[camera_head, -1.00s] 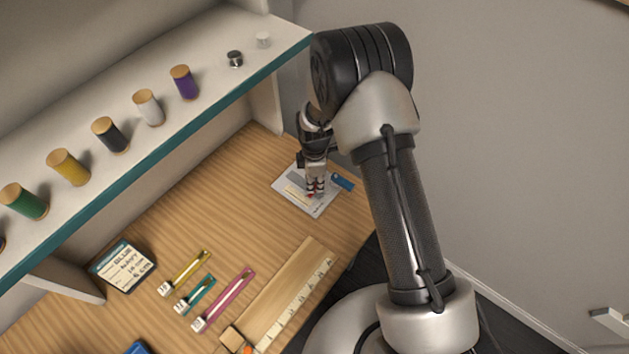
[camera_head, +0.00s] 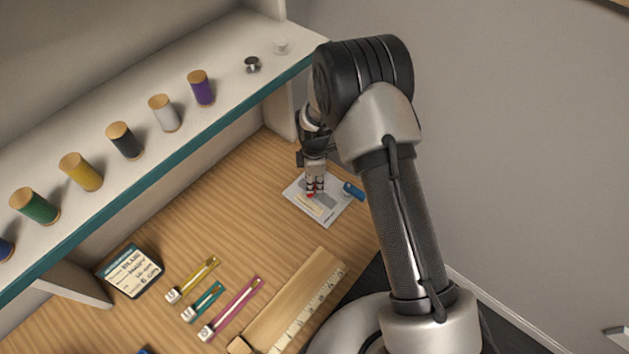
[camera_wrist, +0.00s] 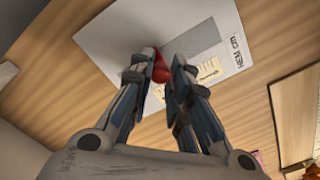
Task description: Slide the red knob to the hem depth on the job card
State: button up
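The red knob (camera_wrist: 160,70) sits between the fingertips of my gripper (camera_wrist: 163,62) in the wrist view. The fingers are close about it, with no clear gap. It shows as a small red spot (camera_head: 311,195) in the head view, partly hidden by my gripper (camera_head: 315,186). The knob is on a flat pale gauge plate (camera_head: 328,216) with a grey area, a cream scale strip and "HEM cm" lettering (camera_wrist: 235,52). The scale's figures are too small to read. The job card (camera_head: 130,270) lies on the left of the table; its handwriting, including "NAVY" and "cm", is only partly legible.
A blue object (camera_head: 354,190) lies at the plate's right corner. Yellow (camera_head: 193,280), teal (camera_head: 203,301) and pink (camera_head: 231,308) slider strips and a wooden ruler board (camera_head: 293,305) lie nearer. A shelf (camera_head: 140,160) with several thread spools overhangs the left. Bare wood separates plate and card.

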jog(key=o, duration=0.5)
jog(key=shift+w+a, duration=0.1)
jog(key=shift+a, duration=0.05)
jog(key=shift+c, duration=0.2)
notch_tip(320, 180, up, 12)
dwell(0.4)
